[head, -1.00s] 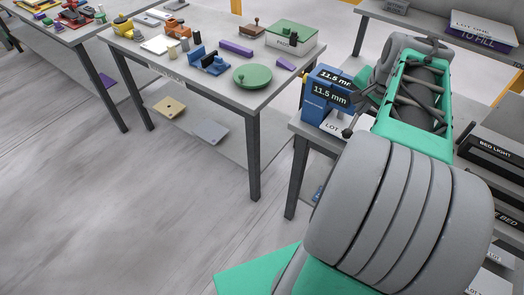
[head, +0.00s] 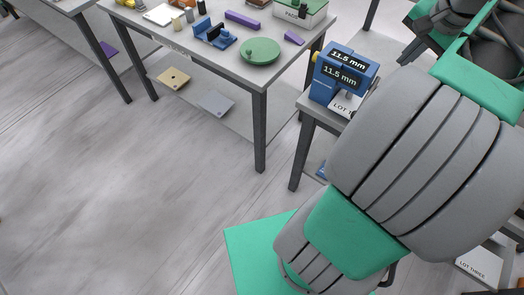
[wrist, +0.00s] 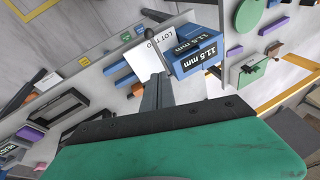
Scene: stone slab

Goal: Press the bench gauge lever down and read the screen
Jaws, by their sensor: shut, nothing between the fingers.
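The blue bench gauge (head: 343,90) stands on the near corner of the right-hand bench. Its screen (head: 341,76) reads 11.5 mm, and a second face above it shows the same figure. In the wrist view the gauge (wrist: 197,60) lies just beyond the fingers, with 11.5 mm readable. The gauge lever (wrist: 154,45) shows there as a thin arm with a dark ball knob. My gripper (wrist: 156,80) is shut and empty, its fingertips pointing toward the lever side of the gauge. I cannot tell whether they touch the lever.
A white lot card (head: 345,104) lies against the gauge. A neighbouring table carries a round green plate (head: 260,51), a blue fixture (head: 214,36) and purple blocks. My arm covers much of the right side. Open grey floor (head: 130,190) lies to the left.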

